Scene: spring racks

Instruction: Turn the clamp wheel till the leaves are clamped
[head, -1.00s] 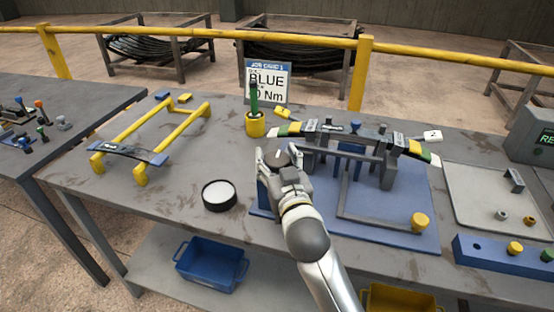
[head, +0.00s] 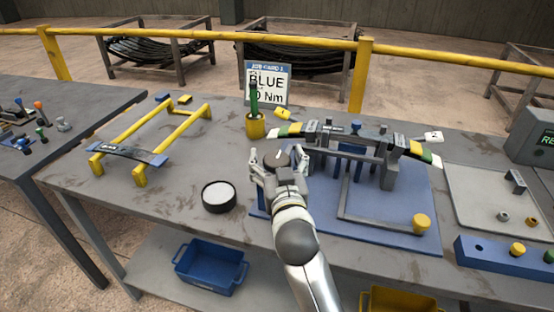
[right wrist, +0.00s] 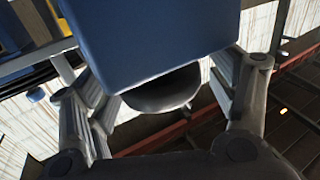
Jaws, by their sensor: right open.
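The leaf pack (head: 327,131), dark with green, yellow and white bands at its ends, lies across the grey clamp fixture (head: 388,172) on a blue base plate (head: 395,220). My right gripper (head: 278,160) is open at the fixture's left end. Its fingers are spread on both sides of a dark round piece (head: 272,158), apparently the clamp wheel. In the right wrist view, a dark rounded part (right wrist: 165,92) shows between the open fingers, partly hidden by a large blue block (right wrist: 150,40). Contact cannot be told. My left gripper is not in view.
A black round tin (head: 219,196) with a white top stands left of my right arm. A yellow cup (head: 255,127) with a green tool stands behind, by the job card (head: 268,80). A yellow frame (head: 141,177) is farther left. A grey tray (head: 480,190) lies right.

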